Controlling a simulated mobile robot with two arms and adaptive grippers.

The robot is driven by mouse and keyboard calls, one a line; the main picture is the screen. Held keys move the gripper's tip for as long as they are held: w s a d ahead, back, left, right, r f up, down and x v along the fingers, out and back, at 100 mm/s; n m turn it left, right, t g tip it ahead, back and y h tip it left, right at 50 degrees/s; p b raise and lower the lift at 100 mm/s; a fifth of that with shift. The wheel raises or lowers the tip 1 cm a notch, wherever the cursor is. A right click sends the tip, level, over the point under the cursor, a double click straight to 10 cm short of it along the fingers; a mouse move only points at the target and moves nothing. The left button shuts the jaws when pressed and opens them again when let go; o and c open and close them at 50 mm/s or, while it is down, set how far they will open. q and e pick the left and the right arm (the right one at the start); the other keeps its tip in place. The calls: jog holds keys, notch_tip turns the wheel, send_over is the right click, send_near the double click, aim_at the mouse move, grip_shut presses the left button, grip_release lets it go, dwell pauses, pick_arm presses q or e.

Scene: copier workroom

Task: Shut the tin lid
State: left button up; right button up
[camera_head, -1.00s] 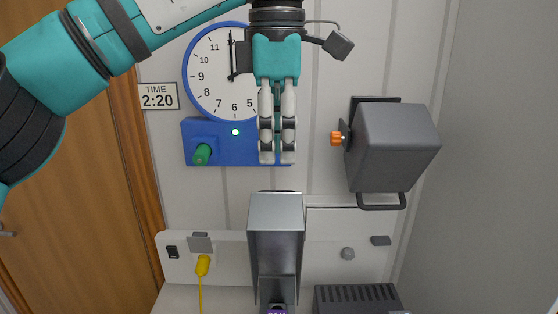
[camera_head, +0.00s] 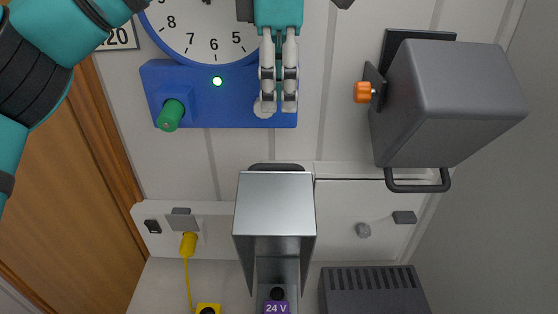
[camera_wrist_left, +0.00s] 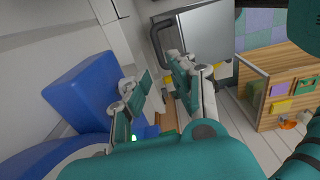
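A silver-grey metal tin (camera_head: 240,262) stands at the bottom middle of the head view. Its lid (camera_head: 275,203) is raised, with a dark handle (camera_head: 276,167) along its far edge. Part of the tin's inside shows, with a purple "24 V" item (camera_head: 276,306) in it. The lid and handle seem to show in the left wrist view too (camera_wrist_left: 208,38). My left gripper (camera_head: 278,106) points down above the lid, apart from it, in front of a blue panel. Its fingers are apart with nothing between them in the left wrist view (camera_wrist_left: 160,88). My right gripper is not in view.
A blue panel (camera_head: 228,100) with a green knob (camera_head: 170,115) is below a clock (camera_head: 210,35). A dark grey box (camera_head: 450,105) with an orange knob (camera_head: 363,92) juts out at right. A vented grey box (camera_head: 375,292) is beside the tin. A yellow plug (camera_head: 188,244) hangs left.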

pick_arm(q)
jog(key=f, duration=1.1)
jog(key=shift+w+f, duration=0.3)
jog(key=shift+f, duration=0.05)
jog(key=shift+c, duration=0.4)
grip_shut()
